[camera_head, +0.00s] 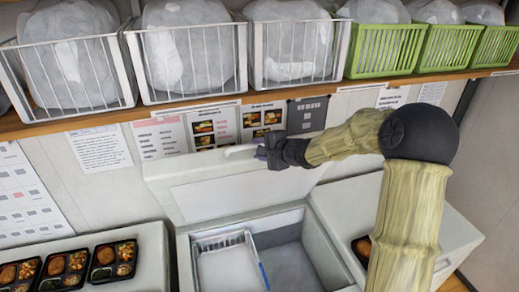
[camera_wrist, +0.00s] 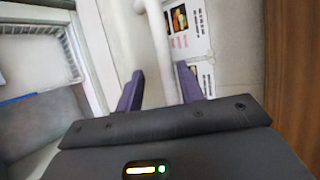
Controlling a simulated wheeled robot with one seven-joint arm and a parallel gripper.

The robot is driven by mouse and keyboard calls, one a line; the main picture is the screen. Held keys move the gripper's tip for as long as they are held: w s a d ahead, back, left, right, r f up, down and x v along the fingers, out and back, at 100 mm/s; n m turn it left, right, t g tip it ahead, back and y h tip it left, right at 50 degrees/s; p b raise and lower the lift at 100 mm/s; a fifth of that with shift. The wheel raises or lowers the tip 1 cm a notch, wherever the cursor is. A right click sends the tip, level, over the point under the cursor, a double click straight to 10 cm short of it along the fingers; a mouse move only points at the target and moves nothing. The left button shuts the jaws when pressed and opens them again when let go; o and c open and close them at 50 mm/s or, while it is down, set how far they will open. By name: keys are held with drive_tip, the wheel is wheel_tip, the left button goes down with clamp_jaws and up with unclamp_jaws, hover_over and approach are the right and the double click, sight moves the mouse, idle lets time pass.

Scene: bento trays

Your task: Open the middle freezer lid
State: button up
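The middle freezer lid (camera_head: 235,192) stands raised, tilted back toward the wall, in the head view. The middle freezer (camera_head: 318,250) below it is uncovered, and a white basket (camera_head: 225,268) shows inside on the left. My gripper (camera_head: 260,154) is at the upper edge of the lid, by its white handle (camera_head: 240,150). In the wrist view my gripper (camera_wrist: 159,85) has its two purple fingers apart, with the white handle (camera_wrist: 155,40) running between and beyond them. Whether a finger touches the handle is unclear.
A wooden shelf (camera_head: 290,93) with white and green baskets of bagged goods runs above the lid. Bento trays (camera_head: 63,268) stand on the closed left freezer top (camera_head: 150,255). Another closed freezer top (camera_head: 345,205) is at right, behind my arm. Papers hang on the wall.

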drive_tip(key=shift+w, duration=0.15)
drive_tip(key=v, duration=1.7)
drive_tip(key=shift+s+d, duration=0.25)
drive_tip(key=shift+a, duration=0.1)
drive_tip(key=shift+c, duration=0.5)
